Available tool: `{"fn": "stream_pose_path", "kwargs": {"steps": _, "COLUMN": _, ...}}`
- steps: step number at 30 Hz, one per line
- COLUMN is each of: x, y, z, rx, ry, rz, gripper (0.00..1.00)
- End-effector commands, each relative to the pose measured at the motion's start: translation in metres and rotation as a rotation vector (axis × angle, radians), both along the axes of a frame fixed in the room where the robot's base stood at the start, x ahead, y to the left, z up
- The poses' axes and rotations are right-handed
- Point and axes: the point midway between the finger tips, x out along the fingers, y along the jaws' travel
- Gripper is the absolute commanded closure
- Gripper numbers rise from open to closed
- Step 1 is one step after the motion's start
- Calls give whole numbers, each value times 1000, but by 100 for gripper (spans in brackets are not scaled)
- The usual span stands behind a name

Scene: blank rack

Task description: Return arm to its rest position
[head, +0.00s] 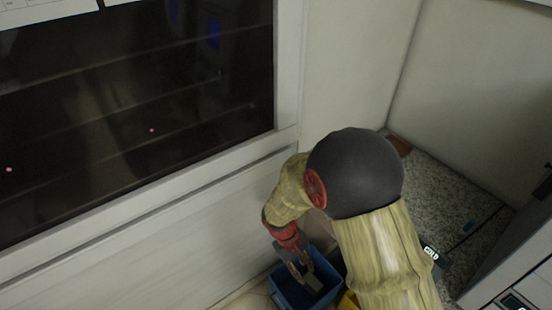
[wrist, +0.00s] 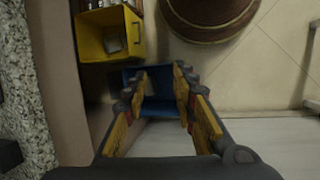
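My arm hangs down in the head view, with its elbow bent and its lower part pointing toward the floor. My gripper (head: 307,278) is low, over or just inside the opening of a blue bin (head: 283,293). In the wrist view my gripper (wrist: 159,78) has its two yellow-padded fingers spread apart, with nothing held between them. The blue bin (wrist: 158,107) shows between and beyond the fingers. I cannot tell whether the fingertips are below its rim.
A yellow bin (wrist: 91,48) with a pale item inside stands beside the blue one. A round brown container (wrist: 208,30) is close by. A white-framed dark glass panel (head: 130,110) is left of my arm; a speckled counter (head: 440,190) is right. Tiled floor (wrist: 265,60) lies open.

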Motion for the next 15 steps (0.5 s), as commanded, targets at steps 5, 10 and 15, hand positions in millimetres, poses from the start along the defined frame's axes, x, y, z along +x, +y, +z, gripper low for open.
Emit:
{"fn": "stream_pose_path", "kwargs": {"steps": 5, "x": -16, "y": -16, "z": 80, "rx": 76, "ry": -51, "rz": -90, "gripper": 73}}
{"fn": "stream_pose_path", "kwargs": {"steps": 10, "x": -39, "y": -30, "z": 143, "rx": 153, "ry": -114, "rz": -174, "gripper": 73}}
{"fn": "stream_pose_path", "kwargs": {"steps": 15, "x": -64, "y": -43, "z": 196, "rx": 232, "ry": -203, "rz": -255, "gripper": 73}}
